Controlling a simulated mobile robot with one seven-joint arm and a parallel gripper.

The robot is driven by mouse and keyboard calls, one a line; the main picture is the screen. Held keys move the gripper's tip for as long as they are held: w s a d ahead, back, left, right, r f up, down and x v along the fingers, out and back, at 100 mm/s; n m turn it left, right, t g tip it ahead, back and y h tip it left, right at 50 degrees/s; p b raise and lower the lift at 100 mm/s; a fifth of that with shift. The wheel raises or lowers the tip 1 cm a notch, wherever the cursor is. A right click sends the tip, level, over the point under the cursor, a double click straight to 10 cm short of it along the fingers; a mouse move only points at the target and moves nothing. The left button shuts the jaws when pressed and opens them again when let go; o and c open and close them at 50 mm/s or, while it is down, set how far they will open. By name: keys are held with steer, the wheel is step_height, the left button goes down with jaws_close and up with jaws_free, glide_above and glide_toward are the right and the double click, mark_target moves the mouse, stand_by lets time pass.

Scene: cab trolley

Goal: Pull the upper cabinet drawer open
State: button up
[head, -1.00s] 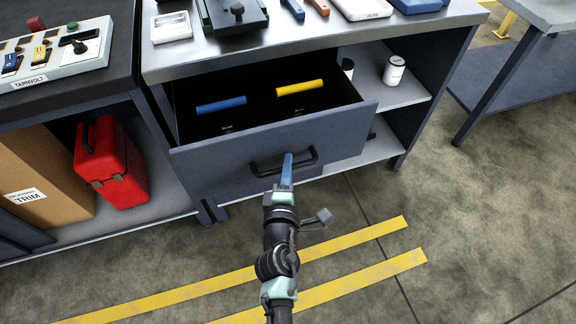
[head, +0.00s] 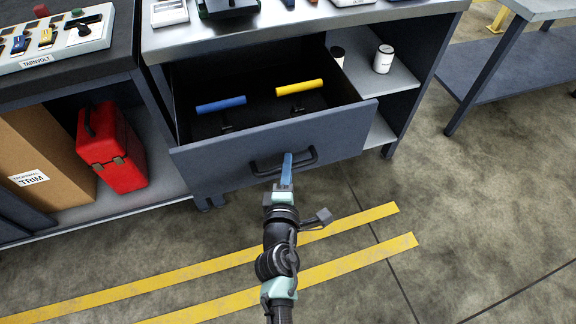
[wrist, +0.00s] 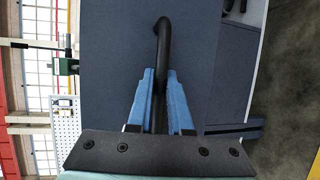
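The upper cabinet drawer (head: 220,160) stands well out from the cabinet, its inside showing in the head view. A blue bar (head: 221,104) and a yellow bar (head: 299,86) lie in it. Its dark bar handle (head: 268,170) is on the front face. My gripper (head: 287,165) is at the handle's middle. In the wrist view the blue fingers (wrist: 160,90) are close together on both sides of the handle (wrist: 162,40), apparently gripping it. The exact contact is partly hidden by the fingers.
A red toolbox (head: 110,150) and a cardboard box (head: 40,160) sit on the lower shelf at left. A table (head: 510,70) is at far right. The floor before the cabinet is clear, with yellow stripes (head: 330,270).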

steer(key=o, duration=0.4)
steer(key=s+a+r, duration=0.1)
steer(key=s+r, duration=0.1)
steer(key=s, duration=1)
steer(key=shift+s+r, duration=0.15)
steer(key=shift+s, duration=0.2)
